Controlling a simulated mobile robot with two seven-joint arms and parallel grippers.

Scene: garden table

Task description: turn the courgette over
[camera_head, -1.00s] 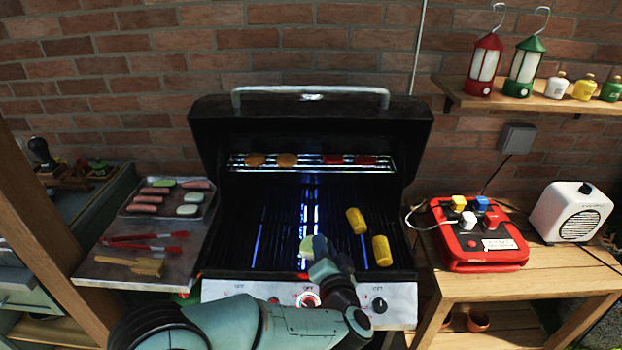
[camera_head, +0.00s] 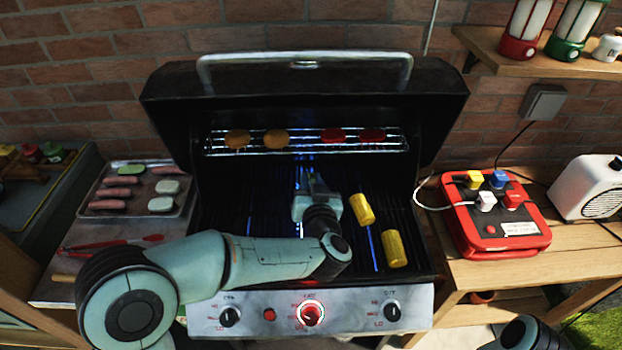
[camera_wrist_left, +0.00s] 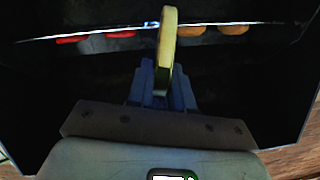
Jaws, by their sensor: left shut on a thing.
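My left gripper (camera_head: 317,188) is over the middle of the grill grate (camera_head: 270,190). In the left wrist view the gripper (camera_wrist_left: 163,85) is shut on the courgette slice (camera_wrist_left: 168,35), which is pale yellow-green with a darker rim. The slice is seen edge-on and stands out beyond the fingertips. In the head view I cannot make out the slice, and my gripper and forearm cover that part of the grate. Whether the slice touches the grate I cannot tell. My right gripper is not in view.
Two corn pieces (camera_head: 394,249) lie on the grate right of my gripper. Orange and red slices sit on the raised rack (camera_head: 300,140) behind. The open lid (camera_head: 300,85) rises at the back. A tray (camera_head: 104,212) of sausages and slices stands left, a red box (camera_head: 495,225) right.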

